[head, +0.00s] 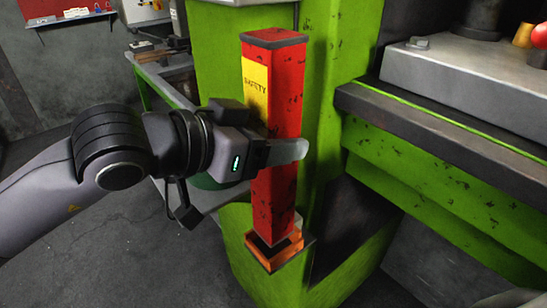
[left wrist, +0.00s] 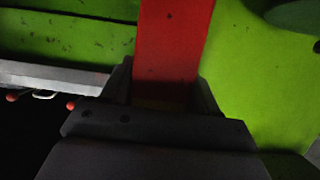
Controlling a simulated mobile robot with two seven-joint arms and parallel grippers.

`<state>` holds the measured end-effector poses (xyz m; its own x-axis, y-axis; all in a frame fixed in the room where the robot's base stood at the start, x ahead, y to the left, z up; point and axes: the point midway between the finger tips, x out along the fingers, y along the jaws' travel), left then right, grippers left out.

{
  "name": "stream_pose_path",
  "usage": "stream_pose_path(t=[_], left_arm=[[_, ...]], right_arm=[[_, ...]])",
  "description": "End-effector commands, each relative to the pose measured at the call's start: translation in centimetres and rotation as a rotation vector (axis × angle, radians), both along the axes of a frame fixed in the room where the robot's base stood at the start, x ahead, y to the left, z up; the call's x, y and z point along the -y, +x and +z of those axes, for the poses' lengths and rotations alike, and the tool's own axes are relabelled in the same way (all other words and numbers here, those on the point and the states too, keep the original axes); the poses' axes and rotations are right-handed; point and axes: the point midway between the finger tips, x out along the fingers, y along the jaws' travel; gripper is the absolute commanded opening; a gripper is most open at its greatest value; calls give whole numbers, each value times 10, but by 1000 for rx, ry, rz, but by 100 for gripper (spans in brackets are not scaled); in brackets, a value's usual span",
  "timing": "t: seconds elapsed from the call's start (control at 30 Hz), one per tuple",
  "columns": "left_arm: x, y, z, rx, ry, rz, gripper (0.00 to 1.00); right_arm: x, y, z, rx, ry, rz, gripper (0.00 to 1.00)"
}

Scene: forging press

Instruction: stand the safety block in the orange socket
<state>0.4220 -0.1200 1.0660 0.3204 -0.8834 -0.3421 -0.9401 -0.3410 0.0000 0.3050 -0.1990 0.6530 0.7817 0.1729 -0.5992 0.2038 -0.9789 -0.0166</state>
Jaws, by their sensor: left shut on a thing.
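The safety block (head: 285,105) is a tall red post with a dark cap and a yellow label reading SAFETY. It stands about upright in the head view, and its red face also fills the top middle of the left wrist view (left wrist: 172,40). My left gripper (head: 290,151) is shut around the block at mid-height. The orange socket (head: 284,255) sits on a green ledge directly under the block. The block's lower end is at the socket; whether it is fully seated I cannot tell. My right gripper is not in view.
The green press frame (head: 340,70) rises close behind the block. A dark press bed (head: 440,120) with a grey plate (head: 450,75) juts out at the right. A grey bench (head: 165,75) stands behind at the left. Open floor (head: 130,250) lies at the lower left.

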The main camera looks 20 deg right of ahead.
Motion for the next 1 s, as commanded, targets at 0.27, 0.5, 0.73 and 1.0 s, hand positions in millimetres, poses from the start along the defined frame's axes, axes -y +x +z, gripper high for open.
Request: stream_pose_path(t=[0.27,0.5,0.73,1.0], left_arm=[[0,-1,-14,1,-8,-2,0],[2,1,-37,2,-9,-1,0],[3,3,-41,6,-9,-2,0],[3,3,-45,7,-8,-1,0]], right_arm=[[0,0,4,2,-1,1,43],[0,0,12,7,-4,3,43],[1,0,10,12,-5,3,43],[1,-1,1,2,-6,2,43]])
